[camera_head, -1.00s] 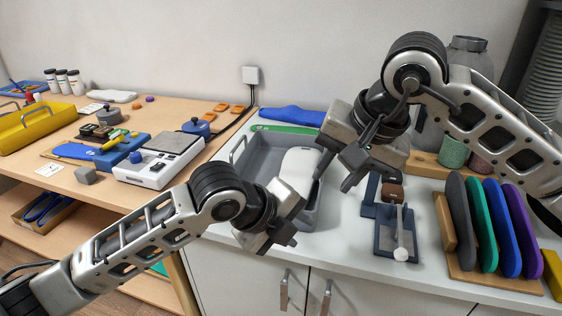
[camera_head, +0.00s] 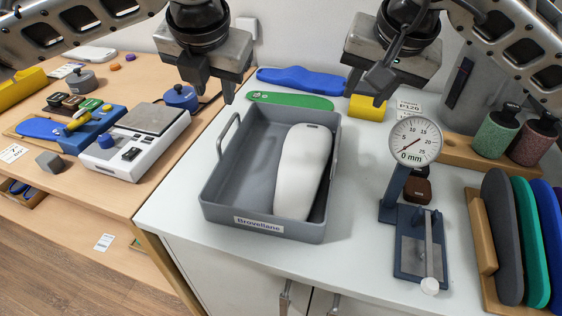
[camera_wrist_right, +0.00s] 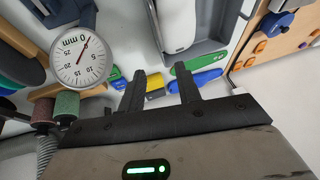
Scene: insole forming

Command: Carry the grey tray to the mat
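The grey tray (camera_head: 245,160) stands on the white counter, labelled "Brovellane" on its front wall, with a handle at its left side. A white shoe-last-like form (camera_head: 301,172) lies inside it. The tray also shows partly at the top of the right wrist view (camera_wrist_right: 207,47). My left gripper (camera_head: 212,92) is open and empty, above and behind the tray's far left. My right gripper (camera_head: 367,92) is open and empty, beyond the tray's far right; its two parted fingers show in the right wrist view (camera_wrist_right: 160,85). I cannot make out a mat for certain.
A dial gauge (camera_head: 415,141) on a stand is right of the tray, near coloured insoles (camera_head: 532,240) in a rack. Green (camera_head: 290,100) and blue (camera_head: 300,79) pieces and a yellow block (camera_head: 367,108) lie behind it. A scale (camera_head: 135,145) stands on the wooden table at left.

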